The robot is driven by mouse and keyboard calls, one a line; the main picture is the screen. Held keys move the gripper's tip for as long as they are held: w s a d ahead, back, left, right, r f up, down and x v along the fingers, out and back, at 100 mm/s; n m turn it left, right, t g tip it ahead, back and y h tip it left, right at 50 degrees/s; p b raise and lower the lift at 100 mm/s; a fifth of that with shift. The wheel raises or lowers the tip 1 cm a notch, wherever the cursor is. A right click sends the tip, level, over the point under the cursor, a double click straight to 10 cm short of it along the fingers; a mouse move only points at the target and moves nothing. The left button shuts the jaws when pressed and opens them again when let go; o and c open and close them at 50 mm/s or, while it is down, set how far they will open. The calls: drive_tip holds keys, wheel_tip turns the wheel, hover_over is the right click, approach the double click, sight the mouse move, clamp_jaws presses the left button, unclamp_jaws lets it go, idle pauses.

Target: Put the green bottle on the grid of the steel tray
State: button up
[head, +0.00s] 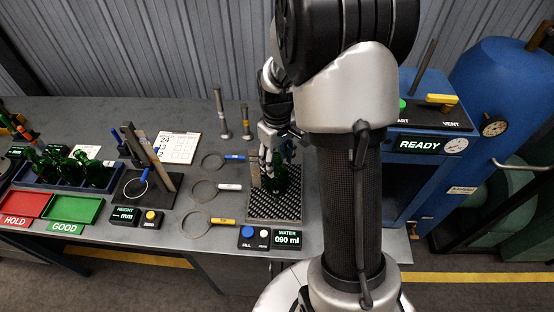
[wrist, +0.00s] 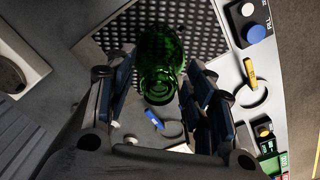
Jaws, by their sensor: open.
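The green bottle (wrist: 160,60) stands upright over the perforated grid of the steel tray (wrist: 207,15), seen from above in the wrist view. In the head view the bottle (head: 279,178) is partly hidden behind my gripper and arm, over the tray's grid (head: 262,208). My gripper (wrist: 157,98) is open, with one finger on each side of the bottle's neck end and a gap visible on both sides. In the head view my gripper (head: 268,158) is above the left part of the tray.
The water panel (head: 286,239) with its fill button sits at the tray's front. Ring gauges (head: 195,224) lie left of the tray. Two metal posts (head: 221,112) stand behind. A rack of green bottles (head: 40,175) is at the far left. The blue chamber (head: 415,180) stands right.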

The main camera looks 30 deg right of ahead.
wheel_tip(320, 180, up, 12)
drive_tip(key=p, duration=0.2)
drive_tip(key=s+a+r+m+t, duration=0.1)
drive_tip(key=s+a+r+t, duration=0.1)
drive_tip(key=s+a+r, duration=0.65)
drive_tip(key=s+a+r+t, duration=0.1)
drive_tip(key=s+a, duration=0.1)
drive_tip(key=s, duration=0.3)
drive_tip(key=s+a+m+t, duration=0.1)
drive_tip(key=s+a, duration=0.1)
drive_tip(key=s, duration=0.4)
drive_tip(key=shift+r+t, duration=0.3)
drive_tip(key=shift+r, duration=0.1)
wheel_tip(320, 180, down, 8)
drive_tip(key=b, duration=0.7)
drive_tip(key=shift+b, duration=0.3)
drive_tip(key=shift+r, duration=0.1)
